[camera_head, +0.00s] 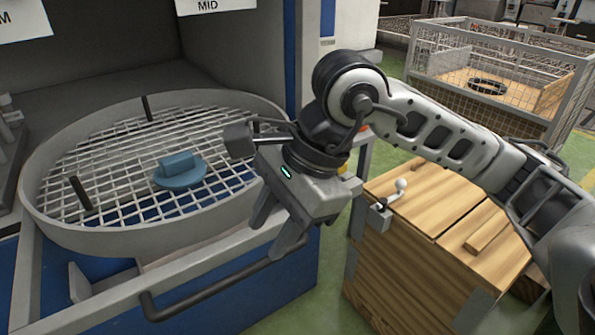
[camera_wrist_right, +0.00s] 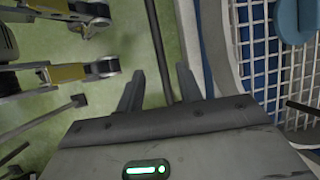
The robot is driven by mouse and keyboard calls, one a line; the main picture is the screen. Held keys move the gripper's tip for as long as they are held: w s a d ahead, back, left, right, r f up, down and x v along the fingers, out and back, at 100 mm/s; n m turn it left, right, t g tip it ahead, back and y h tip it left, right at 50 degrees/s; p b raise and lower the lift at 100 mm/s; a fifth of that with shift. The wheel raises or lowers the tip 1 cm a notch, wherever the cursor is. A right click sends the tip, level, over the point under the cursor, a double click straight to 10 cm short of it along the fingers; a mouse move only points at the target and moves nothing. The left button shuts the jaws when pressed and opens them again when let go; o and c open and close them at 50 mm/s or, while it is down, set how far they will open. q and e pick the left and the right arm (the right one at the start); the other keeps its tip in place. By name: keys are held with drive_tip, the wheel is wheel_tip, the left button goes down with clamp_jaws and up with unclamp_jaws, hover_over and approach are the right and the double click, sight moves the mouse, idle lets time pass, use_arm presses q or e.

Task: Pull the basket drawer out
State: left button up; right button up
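The basket drawer holds a round grey basket (camera_head: 70,235) with a wire-mesh floor, partly inside the cabinet bay. A dark bar handle (camera_head: 205,290) runs along the drawer's front; it also shows in the right wrist view (camera_wrist_right: 157,45). My right gripper (camera_head: 270,236) is at the right part of the handle, fingers pointing down. In the right wrist view my right gripper (camera_wrist_right: 159,88) is open, and the bar runs between its two fingers without visible contact on both sides. My left gripper is not in view.
A blue part (camera_head: 180,170) lies on the mesh, between dark upright pegs. A wooden crate (camera_head: 400,270) with a small white-knobbed lever stands close to the right. A wire-sided bin (camera_head: 470,55) is behind it. Green floor shows between them.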

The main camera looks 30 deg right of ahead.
drive_tip(key=v, duration=0.9)
drive_tip(key=shift+p, duration=0.4)
drive_tip(key=shift+s+d, duration=0.1)
